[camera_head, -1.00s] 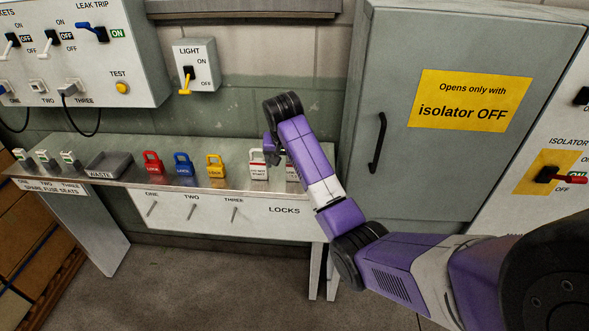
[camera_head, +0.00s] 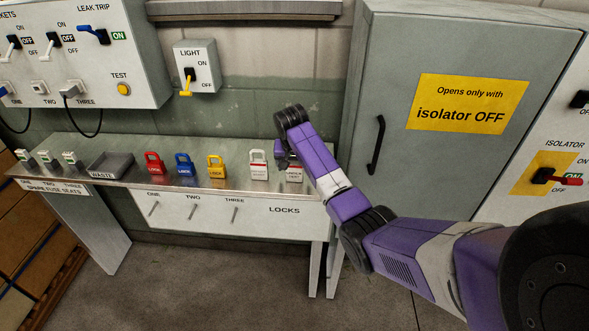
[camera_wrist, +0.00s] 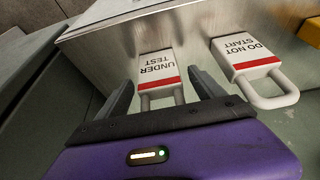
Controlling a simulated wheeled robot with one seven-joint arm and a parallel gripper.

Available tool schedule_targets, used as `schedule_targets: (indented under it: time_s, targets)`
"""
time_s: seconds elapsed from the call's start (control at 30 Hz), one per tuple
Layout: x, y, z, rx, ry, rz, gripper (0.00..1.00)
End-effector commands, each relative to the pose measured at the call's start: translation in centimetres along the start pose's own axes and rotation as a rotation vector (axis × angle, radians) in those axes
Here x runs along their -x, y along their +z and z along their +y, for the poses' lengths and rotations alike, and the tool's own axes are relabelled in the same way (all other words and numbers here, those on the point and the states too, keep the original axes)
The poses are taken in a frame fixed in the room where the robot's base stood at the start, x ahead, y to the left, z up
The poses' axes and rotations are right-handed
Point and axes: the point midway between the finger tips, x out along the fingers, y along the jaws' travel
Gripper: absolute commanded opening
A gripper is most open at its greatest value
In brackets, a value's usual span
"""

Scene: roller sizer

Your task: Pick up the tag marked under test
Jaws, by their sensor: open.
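The under test tag (camera_wrist: 159,69) is white with a red band and a pale loop, and shows upside down in the wrist view. In the head view the same tag (camera_head: 294,175) stands at the right end of the shelf, partly hidden by my gripper. My gripper (camera_wrist: 160,82) is open, with one finger on each side of the tag's loop end. I cannot tell whether the fingers touch it. The similar do not start tag (camera_wrist: 248,60) stands beside it; in the head view it (camera_head: 259,166) is just left of it.
The metal shelf (camera_head: 140,180) also bears red (camera_head: 154,164), blue (camera_head: 184,165) and yellow (camera_head: 216,168) padlocks and a grey waste tray (camera_head: 111,165). A grey cabinet (camera_head: 420,180) with a black handle stands close on the right.

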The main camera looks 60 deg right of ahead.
Motion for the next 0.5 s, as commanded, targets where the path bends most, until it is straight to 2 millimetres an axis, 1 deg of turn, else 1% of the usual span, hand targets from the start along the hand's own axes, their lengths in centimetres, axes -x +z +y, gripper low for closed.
schedule_targets:
  time_s: [0.13,0.27,0.3,0.37,0.4,0.47,0.5]
  targets:
    - [0.01,0.0,-0.02,0.0,0.0,0.0,0.78]
    - [0.02,0.0,-0.03,0.0,0.0,0.0,0.53]
    - [0.03,0.0,-0.03,0.0,0.0,0.0,0.45]
    - [0.03,0.0,-0.03,0.0,0.0,0.0,0.33]
    - [0.03,0.0,-0.03,0.0,0.0,0.0,0.25]
    - [0.04,0.0,-0.03,0.0,0.0,0.0,0.13]
    - [0.06,-0.03,-0.03,0.0,0.0,0.001,0.06]
